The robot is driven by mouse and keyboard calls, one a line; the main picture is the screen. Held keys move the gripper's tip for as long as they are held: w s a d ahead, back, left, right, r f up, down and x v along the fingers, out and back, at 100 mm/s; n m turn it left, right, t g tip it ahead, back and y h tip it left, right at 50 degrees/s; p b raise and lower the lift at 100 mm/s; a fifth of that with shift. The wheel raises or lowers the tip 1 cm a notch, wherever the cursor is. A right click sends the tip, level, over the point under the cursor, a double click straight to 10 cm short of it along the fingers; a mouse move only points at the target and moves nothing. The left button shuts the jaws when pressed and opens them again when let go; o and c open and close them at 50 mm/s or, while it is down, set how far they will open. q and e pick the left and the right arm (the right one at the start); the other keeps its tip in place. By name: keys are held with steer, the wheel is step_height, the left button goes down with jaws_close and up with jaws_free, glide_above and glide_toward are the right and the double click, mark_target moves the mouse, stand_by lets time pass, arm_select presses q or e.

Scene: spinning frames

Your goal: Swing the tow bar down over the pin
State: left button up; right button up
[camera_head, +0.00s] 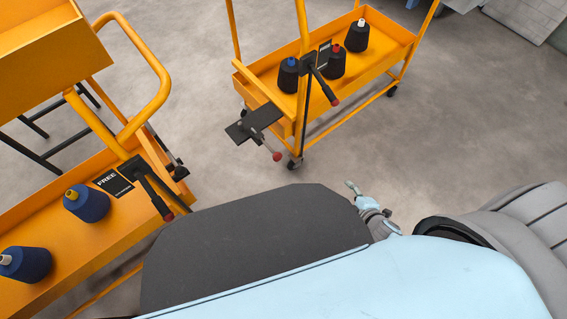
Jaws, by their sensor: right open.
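Two orange carts stand on the floor, one at the left (60,232) and one further back (262,98). A black bar with a red end (322,84) slants down from the back cart's near end. Below it, a dark plate (254,122) juts out, with a thin lever ending in a red knob (277,156). A similar black red-ended bar (153,190) is on the left cart. I cannot tell which part is the pin. My right gripper (351,187) is open and empty, right of and nearer than the back cart, touching neither. My left gripper is not in view.
Dark yarn cones stand in the back cart (357,37) and the left cart (87,204). A black label reading FREE (112,181) is on the left cart. Grey floor (430,110) is clear to the right of the back cart.

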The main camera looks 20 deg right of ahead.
steer(key=w+a+n+t+y+b, duration=0.3)
steer(key=w+n+b, duration=0.2)
steer(key=w+n, duration=0.25)
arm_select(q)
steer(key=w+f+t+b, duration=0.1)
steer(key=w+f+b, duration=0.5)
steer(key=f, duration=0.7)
arm_select(e)
steer(key=n+g+y, duration=0.1)
steer(key=n+y, duration=0.4)
steer(key=n, duration=0.9)
glide_toward(281, 159)
steer(key=shift+n, duration=0.25)
steer(key=b+x, duration=0.4)
steer(key=x, duration=0.6)
steer(key=shift+a+r, duration=0.1)
steer(key=shift+r, duration=0.05)
steer(key=shift+w+a, duration=0.2)
steer(key=shift+w, duration=0.1)
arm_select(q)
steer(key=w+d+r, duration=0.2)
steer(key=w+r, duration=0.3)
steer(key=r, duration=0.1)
arm_select(e)
jaws_close()
